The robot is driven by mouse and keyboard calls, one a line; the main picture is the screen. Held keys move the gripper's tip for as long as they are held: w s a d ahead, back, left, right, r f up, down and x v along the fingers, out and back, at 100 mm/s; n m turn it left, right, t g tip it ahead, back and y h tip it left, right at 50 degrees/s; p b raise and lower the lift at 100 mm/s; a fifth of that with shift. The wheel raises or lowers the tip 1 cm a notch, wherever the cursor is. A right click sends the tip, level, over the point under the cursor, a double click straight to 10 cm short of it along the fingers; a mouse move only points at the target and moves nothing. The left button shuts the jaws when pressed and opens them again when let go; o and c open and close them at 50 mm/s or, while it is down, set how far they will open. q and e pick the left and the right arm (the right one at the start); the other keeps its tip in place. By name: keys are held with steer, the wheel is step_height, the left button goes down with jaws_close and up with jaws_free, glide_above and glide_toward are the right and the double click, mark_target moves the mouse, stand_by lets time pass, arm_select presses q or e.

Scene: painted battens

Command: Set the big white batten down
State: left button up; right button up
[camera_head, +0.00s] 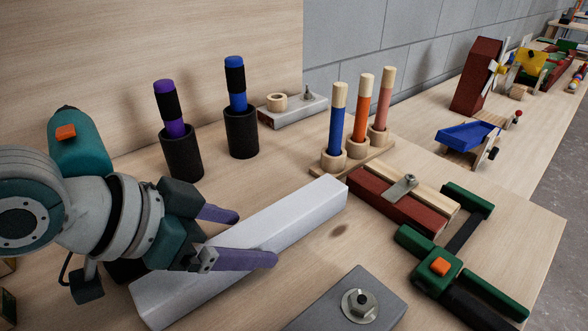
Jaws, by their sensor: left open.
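The big white batten (290,217) lies on the wooden table, running diagonally from the lower left toward the middle. My left gripper (258,238) comes in from the left, over the batten's nearer half. Its two purple fingers are apart, one at the batten's far side and one across its near part. I cannot tell whether either finger touches it. Part of the batten is hidden by the gripper. My right gripper is not in view.
Black holders with purple (170,108) and blue (236,84) tools stand behind. A rack with several coloured battens (362,112) stands at the batten's far end. Red and pale battens (395,204), a green clamp (438,268) and a grey bolted plate (340,307) lie right.

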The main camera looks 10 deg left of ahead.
arm_select(q)
steer(key=x, duration=0.3)
steer(key=shift+b, duration=0.3)
steer(key=shift+r, duration=0.1)
jaws_close()
stand_by(0.3)
